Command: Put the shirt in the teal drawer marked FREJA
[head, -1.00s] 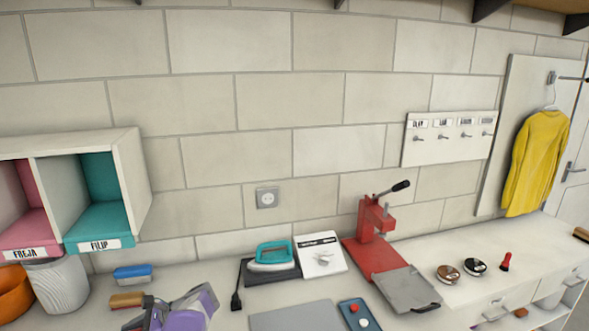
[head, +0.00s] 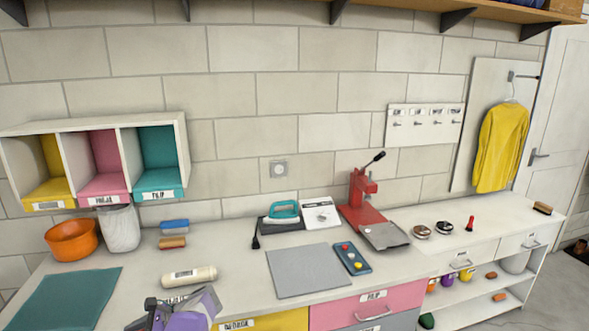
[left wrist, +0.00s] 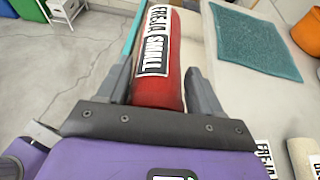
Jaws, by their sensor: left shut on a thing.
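In the left wrist view, my left gripper (left wrist: 162,85) is shut on a red rolled shirt (left wrist: 158,80) with a white label reading FREJA SMALL. In the head view, the left gripper (head: 150,308) is low at the bottom edge, over the counter's front, and the shirt cannot be made out. A narrow teal strip (left wrist: 132,35) shows beside the counter edge in the wrist view; I cannot tell whether it is a drawer. No teal drawer marked FREJA is readable. My right gripper is not in view.
Wall cubbies are yellow, pink (head: 104,188) marked FREJA, and teal (head: 158,181) marked FILIP. A cream labelled roll (head: 188,277), teal mat (head: 62,298) and orange bowl (head: 72,239) are on the counter. Below are yellow (head: 270,322) and pink (head: 368,307) drawer fronts.

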